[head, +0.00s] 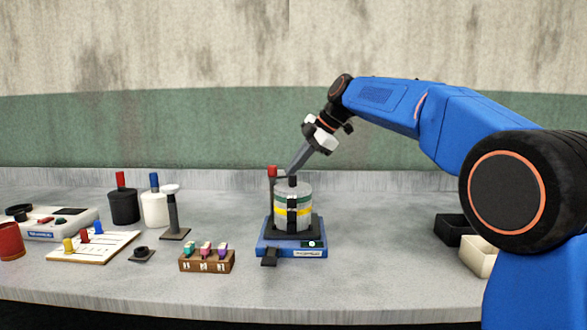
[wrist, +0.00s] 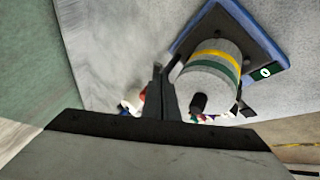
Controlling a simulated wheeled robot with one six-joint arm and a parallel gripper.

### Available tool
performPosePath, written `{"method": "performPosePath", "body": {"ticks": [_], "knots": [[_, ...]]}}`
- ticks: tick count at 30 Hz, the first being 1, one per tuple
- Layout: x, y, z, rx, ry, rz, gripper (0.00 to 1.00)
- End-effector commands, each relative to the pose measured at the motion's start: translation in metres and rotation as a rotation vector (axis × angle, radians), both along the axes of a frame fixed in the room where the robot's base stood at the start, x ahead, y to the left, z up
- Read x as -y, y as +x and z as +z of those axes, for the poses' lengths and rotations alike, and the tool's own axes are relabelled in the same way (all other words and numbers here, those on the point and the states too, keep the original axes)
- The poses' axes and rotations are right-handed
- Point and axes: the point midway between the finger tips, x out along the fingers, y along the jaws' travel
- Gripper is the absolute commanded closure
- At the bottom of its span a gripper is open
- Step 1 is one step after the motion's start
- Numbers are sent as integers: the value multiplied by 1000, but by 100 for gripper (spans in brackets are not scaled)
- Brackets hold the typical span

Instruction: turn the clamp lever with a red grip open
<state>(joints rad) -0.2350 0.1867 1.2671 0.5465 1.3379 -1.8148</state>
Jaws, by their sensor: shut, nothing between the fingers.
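The clamp lever with the red grip (head: 272,171) stands upright at the back left of a blue-based device (head: 262,250). A grey canister (head: 293,198) with green and yellow bands and a black knob sits on that device. My gripper (head: 291,173) points down and to the left, shut and empty, with its tips close to the right of the red grip. In the wrist view my shut fingers (wrist: 158,70) lie between the red grip (wrist: 143,95) and the canister (wrist: 208,80). The fingers partly hide the lever, and I cannot tell whether they touch it.
A white board (head: 95,247), a black pot (head: 124,206) and a white pot (head: 155,209) are further left. A black bin (head: 452,231) is at the right. The counter between is clear.

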Motion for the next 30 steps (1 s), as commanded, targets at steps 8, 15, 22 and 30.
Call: {"method": "performPosePath", "body": {"ticks": [8, 15, 22, 30], "knots": [[0, 6, -1, 0, -1, 90, 100], [0, 10, -1, -1, -1, 168, 100], [-1, 14, -1, 0, 0, 242, 100], [-1, 17, -1, -1, 0, 254, 100]]}}
